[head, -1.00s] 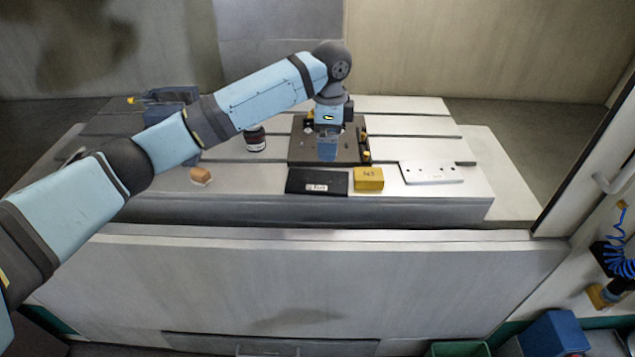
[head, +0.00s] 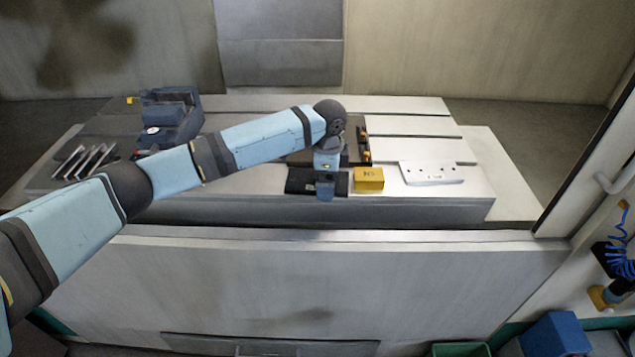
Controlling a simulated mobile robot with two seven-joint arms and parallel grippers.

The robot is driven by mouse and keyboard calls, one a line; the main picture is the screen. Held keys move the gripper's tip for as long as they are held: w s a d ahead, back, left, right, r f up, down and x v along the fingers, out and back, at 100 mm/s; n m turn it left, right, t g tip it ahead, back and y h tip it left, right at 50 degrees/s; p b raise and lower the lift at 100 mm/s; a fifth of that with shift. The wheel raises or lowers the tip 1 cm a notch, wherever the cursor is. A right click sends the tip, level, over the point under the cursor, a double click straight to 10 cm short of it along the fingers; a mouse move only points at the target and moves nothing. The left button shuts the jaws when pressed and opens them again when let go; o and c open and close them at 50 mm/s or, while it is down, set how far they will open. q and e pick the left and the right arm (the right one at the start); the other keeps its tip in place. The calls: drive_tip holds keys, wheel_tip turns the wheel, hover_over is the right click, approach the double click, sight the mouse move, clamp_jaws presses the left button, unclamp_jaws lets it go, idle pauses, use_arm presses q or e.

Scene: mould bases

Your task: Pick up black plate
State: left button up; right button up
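The black plate (head: 298,187) lies flat near the front edge of the slotted machine table (head: 240,209). My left gripper (head: 325,190) is over the right half of the plate, pointing down, and hides part of it and its label. The fingers are small and seen from behind, so I cannot tell whether they are open or shut, or whether they touch the plate. My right gripper is not in view.
A yellow block (head: 369,179) stands just right of the plate. A white plate with holes (head: 432,172) lies further right. A dark mould base (head: 353,150) is behind my gripper. A blue vise (head: 168,122) and several thin plates (head: 85,160) are at the left.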

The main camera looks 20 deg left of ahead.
use_arm(q)
drive_tip(key=c, duration=1)
drive_tip(key=shift+r, duration=0.1)
